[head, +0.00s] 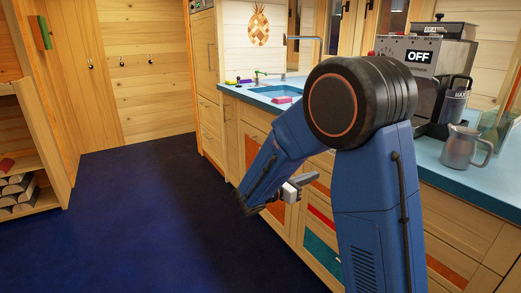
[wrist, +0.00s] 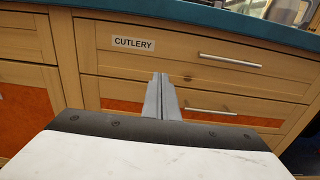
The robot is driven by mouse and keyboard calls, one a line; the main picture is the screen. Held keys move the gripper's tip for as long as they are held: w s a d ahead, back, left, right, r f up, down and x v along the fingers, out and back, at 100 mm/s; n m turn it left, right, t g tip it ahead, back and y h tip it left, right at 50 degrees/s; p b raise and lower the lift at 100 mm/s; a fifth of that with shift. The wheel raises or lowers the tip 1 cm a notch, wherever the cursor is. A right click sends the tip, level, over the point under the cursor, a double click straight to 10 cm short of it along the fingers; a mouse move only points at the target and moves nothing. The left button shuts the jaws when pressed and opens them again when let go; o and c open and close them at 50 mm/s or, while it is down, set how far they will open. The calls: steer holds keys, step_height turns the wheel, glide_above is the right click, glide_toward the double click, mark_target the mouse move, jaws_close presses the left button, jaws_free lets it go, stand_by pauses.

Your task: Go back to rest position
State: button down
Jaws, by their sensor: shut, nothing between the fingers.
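My gripper (wrist: 161,97) is shut and empty in the wrist view, its two fingers together in front of a wooden drawer front. It also shows in the head view (head: 303,181), low beside the kitchen cabinets, below the countertop. My blue arm is folded in front of the counter and hides part of the cabinets. The drawer labelled CUTLERY (wrist: 190,62) is closed, with a metal bar handle to the right of its label. I cannot tell whether the fingers touch the drawer front.
The blue countertop (head: 453,178) carries a coffee machine (head: 415,62) marked OFF and a metal pitcher (head: 466,147) at right. A sink (head: 272,91) lies further back. A shelf with logs (head: 18,190) stands at left. The dark blue floor (head: 150,215) is clear.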

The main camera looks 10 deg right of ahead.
steer(key=s+d+m+g+y, duration=0.35)
steer(key=s+m, duration=0.25)
steer(key=s, duration=0.5)
steer(key=s+d+m+g+y, duration=0.3)
steer(key=s+m+y, duration=0.15)
steer(key=s, duration=0.65)
steer(key=s+a+m+t+y, duration=0.5)
steer(key=s+a+m+y, duration=0.4)
steer(key=s+a+m, duration=0.2)
steer(key=shift+s+a+f, duration=0.2)
steer(key=shift+s+a, duration=0.35)
steer(key=shift+s, duration=0.55)
steer(key=shift+m, duration=0.25)
